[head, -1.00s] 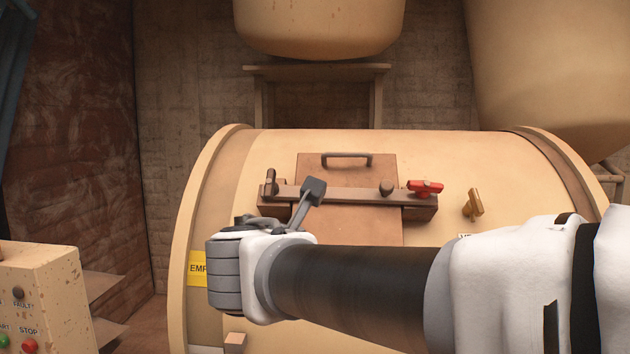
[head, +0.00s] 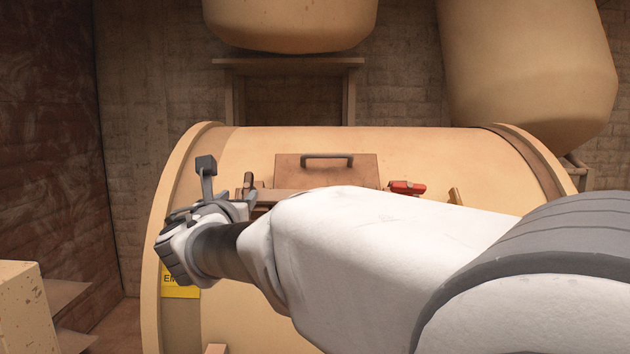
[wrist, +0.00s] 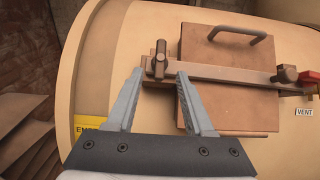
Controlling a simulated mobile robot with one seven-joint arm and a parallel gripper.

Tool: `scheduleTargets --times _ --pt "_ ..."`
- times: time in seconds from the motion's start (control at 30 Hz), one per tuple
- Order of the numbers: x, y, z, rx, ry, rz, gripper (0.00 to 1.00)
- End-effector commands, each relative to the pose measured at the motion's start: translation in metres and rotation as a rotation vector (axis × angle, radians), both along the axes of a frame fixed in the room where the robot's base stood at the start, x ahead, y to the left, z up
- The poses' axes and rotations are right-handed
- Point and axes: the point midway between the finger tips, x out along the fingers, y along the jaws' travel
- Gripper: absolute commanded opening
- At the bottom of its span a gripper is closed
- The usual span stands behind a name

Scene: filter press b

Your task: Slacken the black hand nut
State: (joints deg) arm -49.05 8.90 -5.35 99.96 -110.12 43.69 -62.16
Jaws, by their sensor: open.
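I cannot make out a clearly black hand nut. A dark brown upright post (wrist: 160,58) stands at the left end of the clamp bar (wrist: 228,76); it also shows in the head view (head: 248,182). A dark rounded knob (wrist: 286,74) sits near the bar's right end, beside a red hand nut (wrist: 309,78), also in the head view (head: 407,187). My gripper (wrist: 160,74) is open and empty; in the wrist view the post appears between and just beyond its fingertips. Contact cannot be told. In the head view my arm hides most of the bar and the knob.
The bar crosses a brown hatch plate (head: 361,170) with a handle (head: 327,156) on a cream drum (head: 420,150). The drum's raised left rim (head: 160,210) is close to my gripper. A brass fitting (head: 455,196) stands right of the red nut. A cream box (head: 20,310) is at lower left.

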Motion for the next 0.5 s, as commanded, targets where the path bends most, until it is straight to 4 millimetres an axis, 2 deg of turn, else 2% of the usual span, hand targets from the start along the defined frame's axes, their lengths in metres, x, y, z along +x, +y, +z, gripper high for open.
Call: scheduleTargets --times 0.1,0.3,0.5 --pt "0.026 0.000 0.002 -0.001 0.001 -0.004 0.53" --pt "0.062 0.002 0.001 -0.002 0.001 -0.004 0.53" --pt "0.085 0.004 0.001 0.001 0.001 -0.002 0.53"
